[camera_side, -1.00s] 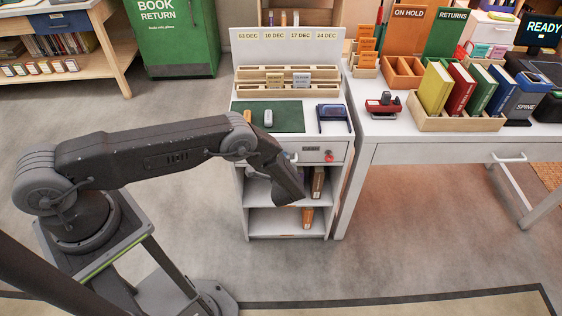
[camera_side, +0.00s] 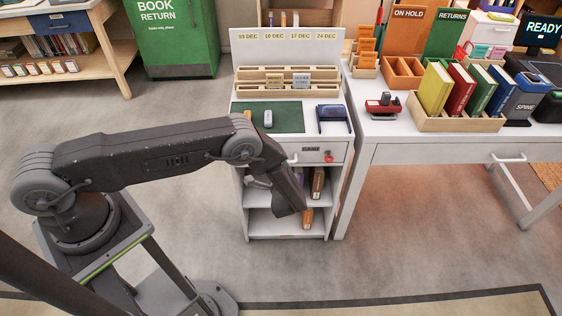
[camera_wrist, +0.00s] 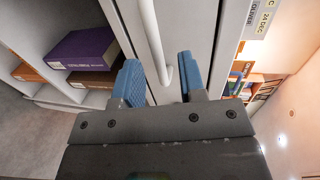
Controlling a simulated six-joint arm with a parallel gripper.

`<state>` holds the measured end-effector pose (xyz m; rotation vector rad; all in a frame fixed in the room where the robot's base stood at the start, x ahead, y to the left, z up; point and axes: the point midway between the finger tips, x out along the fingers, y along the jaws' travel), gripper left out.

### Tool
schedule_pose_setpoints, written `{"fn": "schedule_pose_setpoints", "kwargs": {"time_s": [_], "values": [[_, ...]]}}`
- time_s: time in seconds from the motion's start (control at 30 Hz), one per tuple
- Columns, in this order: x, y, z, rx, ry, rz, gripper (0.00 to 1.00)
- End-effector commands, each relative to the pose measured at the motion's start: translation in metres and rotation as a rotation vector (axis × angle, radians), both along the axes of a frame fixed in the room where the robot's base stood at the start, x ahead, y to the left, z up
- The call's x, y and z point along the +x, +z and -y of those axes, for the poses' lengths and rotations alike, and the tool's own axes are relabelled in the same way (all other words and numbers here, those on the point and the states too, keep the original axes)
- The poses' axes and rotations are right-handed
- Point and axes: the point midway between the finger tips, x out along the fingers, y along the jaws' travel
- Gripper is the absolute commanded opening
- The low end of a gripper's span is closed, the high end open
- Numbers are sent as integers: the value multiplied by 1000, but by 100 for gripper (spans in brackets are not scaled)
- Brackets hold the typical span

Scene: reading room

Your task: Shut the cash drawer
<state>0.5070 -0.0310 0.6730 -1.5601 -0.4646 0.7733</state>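The cash drawer (camera_side: 340,150) is the pale drawer front at the top of the small white cabinet, with a small label and a red round part on it. My arm covers its left part. In the wrist view the drawer front (camera_wrist: 190,25) fills the upper middle, with its white bar handle (camera_wrist: 152,40) running down from the top edge. My gripper (camera_wrist: 158,62) is open; its two blue fingertips lie on either side of the handle's lower end in the picture. I cannot tell whether they touch it. How far out the drawer stands is unclear.
Open shelves under the drawer hold a purple book (camera_wrist: 85,48) and an orange book (camera_side: 307,217). On the cabinet top are a green mat (camera_side: 285,117) and wooden card racks (camera_side: 285,91). The desk (camera_side: 450,152) stands close on the right. The floor in front is clear.

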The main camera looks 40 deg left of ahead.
Motion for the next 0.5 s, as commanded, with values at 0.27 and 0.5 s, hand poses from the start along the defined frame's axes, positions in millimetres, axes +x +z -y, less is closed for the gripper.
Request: {"fn": "schedule_pose_setpoints", "kwargs": {"time_s": [0.27,0.5], "values": [[-44,13,44,0,-4,-3,37],[-66,19,65,-1,-1,-2,37]]}}
